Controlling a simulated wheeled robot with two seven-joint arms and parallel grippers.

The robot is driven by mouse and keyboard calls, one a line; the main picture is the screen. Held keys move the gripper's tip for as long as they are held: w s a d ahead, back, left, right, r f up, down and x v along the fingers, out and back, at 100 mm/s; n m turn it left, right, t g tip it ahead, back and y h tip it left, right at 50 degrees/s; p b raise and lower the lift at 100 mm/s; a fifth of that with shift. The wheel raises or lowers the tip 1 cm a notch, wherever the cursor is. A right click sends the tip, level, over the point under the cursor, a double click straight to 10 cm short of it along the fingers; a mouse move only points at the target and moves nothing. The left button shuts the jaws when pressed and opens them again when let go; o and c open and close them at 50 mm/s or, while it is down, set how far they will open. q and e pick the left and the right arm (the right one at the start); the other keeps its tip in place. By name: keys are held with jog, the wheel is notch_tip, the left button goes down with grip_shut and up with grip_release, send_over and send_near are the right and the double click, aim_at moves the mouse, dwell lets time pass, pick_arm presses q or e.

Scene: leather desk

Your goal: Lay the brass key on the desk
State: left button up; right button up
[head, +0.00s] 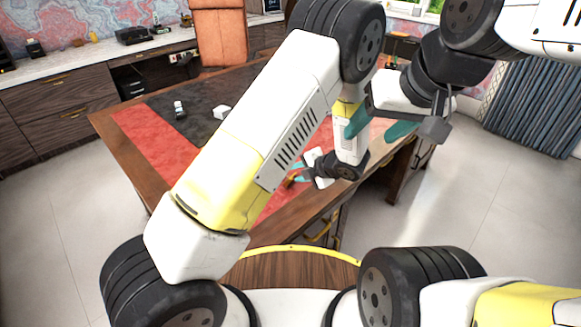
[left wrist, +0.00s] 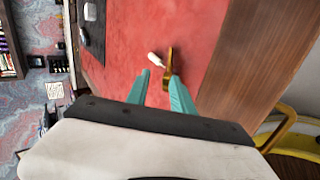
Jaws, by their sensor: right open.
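The brass key (left wrist: 170,62) shows in the left wrist view over the red part of the desk top, its lower end reaching between the teal fingertips of my left gripper (left wrist: 161,75). A gap shows between the left finger and the key; whether the fingers grip it, or the key touches the desk, is unclear. In the head view my left gripper (head: 298,173) is low at the desk's (head: 165,150) near side, with a small brass-orange bit at its fingers. My right gripper (head: 382,130) is open and empty, higher up at the right.
A small white object (left wrist: 155,59) lies close to the key. A white block (head: 221,112) and a small dark-and-white item (head: 179,109) are on the desk's dark pad. A brown chair (head: 219,35) stands behind. My left arm hides much of the desk's middle.

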pick_arm(q)
jog(key=shift+v, duration=2.6)
